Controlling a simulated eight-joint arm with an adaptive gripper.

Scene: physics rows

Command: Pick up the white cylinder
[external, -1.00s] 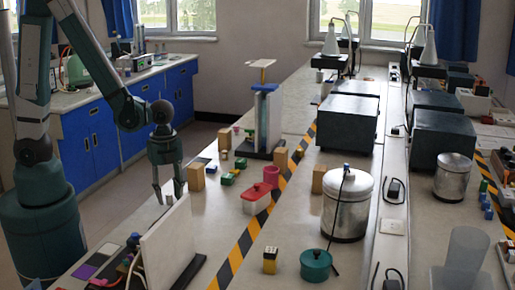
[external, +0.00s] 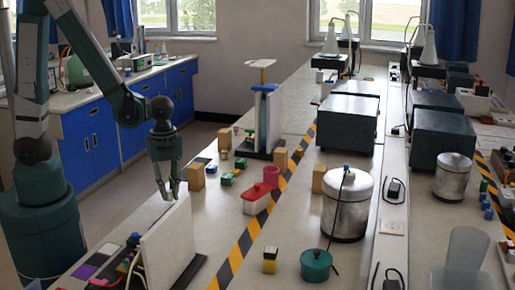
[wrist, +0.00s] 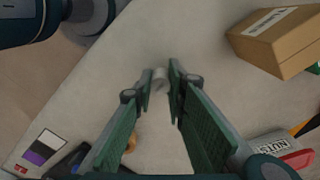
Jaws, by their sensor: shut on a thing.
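The white cylinder (wrist: 160,75) is small and pale, and it shows between my fingertips in the wrist view. My gripper (wrist: 160,82) is shut on it, with one green finger on each side. In the external view my gripper (external: 168,193) points down just behind the upright white panel (external: 168,243), at the left end of the bench. The cylinder cannot be made out clearly there. How far it is above the bench is hard to tell.
A cardboard-coloured box (wrist: 279,38) lies to the right in the wrist view. A wooden block (external: 196,176) and a red container (external: 257,197) stand right of my gripper in the external view. A purple card (wrist: 40,152) lies lower left in the wrist view.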

